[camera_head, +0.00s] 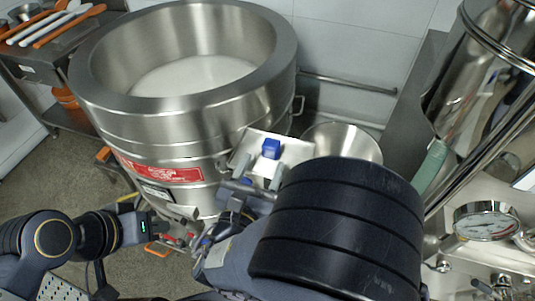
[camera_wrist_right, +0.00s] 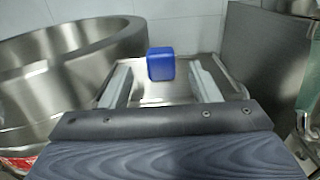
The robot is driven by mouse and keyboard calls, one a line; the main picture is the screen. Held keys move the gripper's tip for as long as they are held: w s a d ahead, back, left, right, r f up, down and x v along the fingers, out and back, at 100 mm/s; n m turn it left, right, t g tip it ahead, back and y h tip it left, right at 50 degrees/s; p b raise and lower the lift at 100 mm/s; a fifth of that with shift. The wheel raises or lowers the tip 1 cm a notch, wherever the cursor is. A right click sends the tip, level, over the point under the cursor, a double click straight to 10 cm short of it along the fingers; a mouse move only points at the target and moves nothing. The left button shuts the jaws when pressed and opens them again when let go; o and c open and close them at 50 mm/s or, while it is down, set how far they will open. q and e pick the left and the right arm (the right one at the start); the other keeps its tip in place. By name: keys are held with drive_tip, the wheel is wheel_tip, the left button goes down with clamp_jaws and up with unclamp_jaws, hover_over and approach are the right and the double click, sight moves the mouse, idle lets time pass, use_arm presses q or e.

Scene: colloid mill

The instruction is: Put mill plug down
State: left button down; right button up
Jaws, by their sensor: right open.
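The mill plug, a small blue block (camera_head: 271,148), stands on a small metal shelf (camera_head: 297,150) beside the big steel vat. In the right wrist view, the plug (camera_wrist_right: 161,64) is just beyond the fingertips, centred between them, with bare metal shelf (camera_wrist_right: 150,92) visible between the fingers. My right gripper (camera_head: 259,169) is open, with its two pale fingers apart and nothing visible between them. My left gripper (camera_head: 185,238) is low at the left, below the vat and away from the plug. Its fingers are too small and cluttered to read.
The large steel vat (camera_head: 185,112) with white contents fills the upper left. A steel bowl or funnel (camera_head: 343,142) is behind the shelf, to the right. Pipes and a pressure gauge (camera_head: 486,221) stand at the right. A side table with orange-handled tools (camera_head: 68,24) is at upper left.

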drive_tip(key=v, duration=0.6)
drive_tip(key=shift+s+b, duration=0.4)
drive_tip(key=shift+a, duration=0.1)
